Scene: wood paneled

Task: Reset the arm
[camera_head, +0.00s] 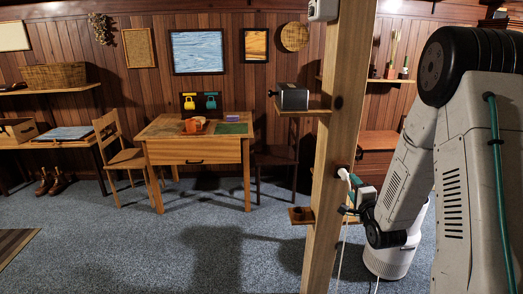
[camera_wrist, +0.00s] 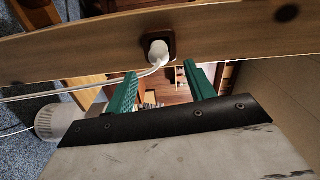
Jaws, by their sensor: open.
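My gripper (camera_wrist: 160,70) shows in the wrist view with its two green fingers spread apart. A white plug (camera_wrist: 158,49) sits in a dark socket on the wooden post, ahead of the gap between the fingers, and neither finger appears to touch it. In the head view my gripper (camera_head: 354,183) is small and partly hidden beside the wooden post (camera_head: 332,150), close to the white plug (camera_head: 344,174). My arm comes in from the right and bends down toward the post.
A white cable (camera_wrist: 110,92) runs left from the plug past the left finger. Small shelves (camera_head: 301,215) stick out from the post. A white cylinder (camera_head: 388,262) stands on the floor below my arm. A wooden desk (camera_head: 195,150) and chair stand farther back; the carpet between is clear.

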